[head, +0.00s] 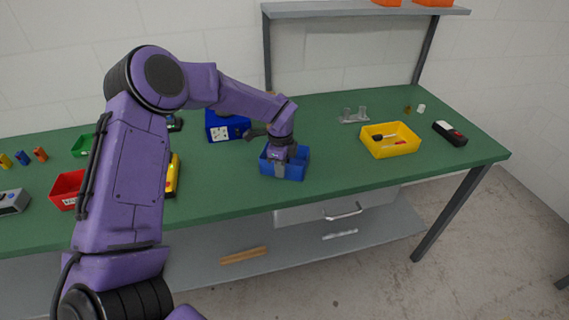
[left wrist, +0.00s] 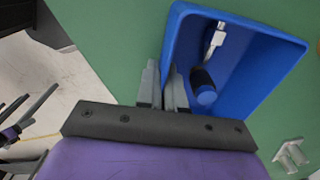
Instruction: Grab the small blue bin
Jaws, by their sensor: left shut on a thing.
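The small blue bin (head: 297,164) sits on the green table near its front edge in the head view. My left gripper (head: 280,162) reaches down at the bin. In the left wrist view the fingers (left wrist: 164,88) straddle one side wall of the bin (left wrist: 262,70), one inside and one outside, and are shut on it. A tool with a dark and blue handle (left wrist: 204,86) and a metal end lies inside the bin.
A yellow bin (head: 404,148) with small items stands to the right, with a black device (head: 449,132) beyond it. A larger blue box (head: 216,132) stands behind left. A red bin (head: 62,186) and green bin (head: 82,146) are at left. The green table (head: 335,175) is clear right of the blue bin.

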